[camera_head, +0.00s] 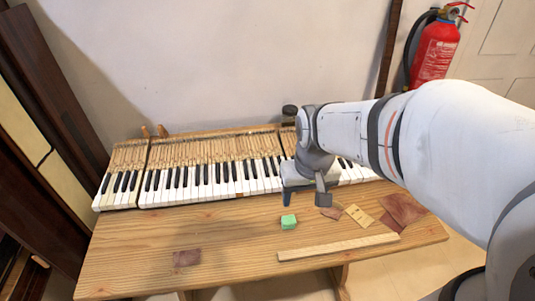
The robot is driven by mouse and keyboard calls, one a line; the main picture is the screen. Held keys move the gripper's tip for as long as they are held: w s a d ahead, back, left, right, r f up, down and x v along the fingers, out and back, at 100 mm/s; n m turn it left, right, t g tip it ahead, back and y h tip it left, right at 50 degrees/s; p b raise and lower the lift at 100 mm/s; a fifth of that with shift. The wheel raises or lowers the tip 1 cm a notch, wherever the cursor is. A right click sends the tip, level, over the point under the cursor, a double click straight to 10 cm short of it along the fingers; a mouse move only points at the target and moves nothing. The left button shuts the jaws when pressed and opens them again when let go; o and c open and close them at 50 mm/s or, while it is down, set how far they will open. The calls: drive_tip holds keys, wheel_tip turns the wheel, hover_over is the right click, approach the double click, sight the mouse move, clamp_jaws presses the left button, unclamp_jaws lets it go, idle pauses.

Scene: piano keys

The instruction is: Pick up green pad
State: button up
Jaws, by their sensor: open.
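The green pad (289,221) is a small bright green block lying on the wooden bench top, in front of the piano keys. My gripper (305,201) is open and empty, with its fingers pointing down just behind and above the pad. The left finger is close to the pad in the picture; I cannot tell the exact height gap. The pad is fully visible and apart from other pieces.
The piano keyboard (205,182) runs along the back of the wooden bench (230,237). A wooden strip (338,247) lies right of the pad's front. Brown leather pieces (403,209) and a tan card (359,215) lie at right, another brown piece (187,258) at left. The bench's left-middle is clear.

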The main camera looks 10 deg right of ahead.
drive_tip(key=g+b, duration=0.2)
drive_tip(key=b, duration=0.1)
hover_over(288, 218)
drive_tip(key=f, duration=0.8)
drive_tip(key=d+f, duration=0.1)
drive_tip(key=f, duration=0.3)
drive_tip(key=shift+s+f, duration=0.35)
drive_tip(key=shift+s, duration=0.05)
drive_tip(key=f, duration=0.5)
drive_tip(key=w+a+f, duration=0.1)
drive_tip(key=f, duration=0.1)
drive_tip(key=shift+f+b, duration=0.3)
drive_tip(key=shift+f, duration=0.05)
drive_tip(key=c, duration=1.1)
drive_tip(key=shift+r, duration=0.15)
wheel_tip(288, 218, up, 10)
drive_tip(key=shift+f+p, duration=0.1)
drive_tip(key=shift+p, duration=0.25)
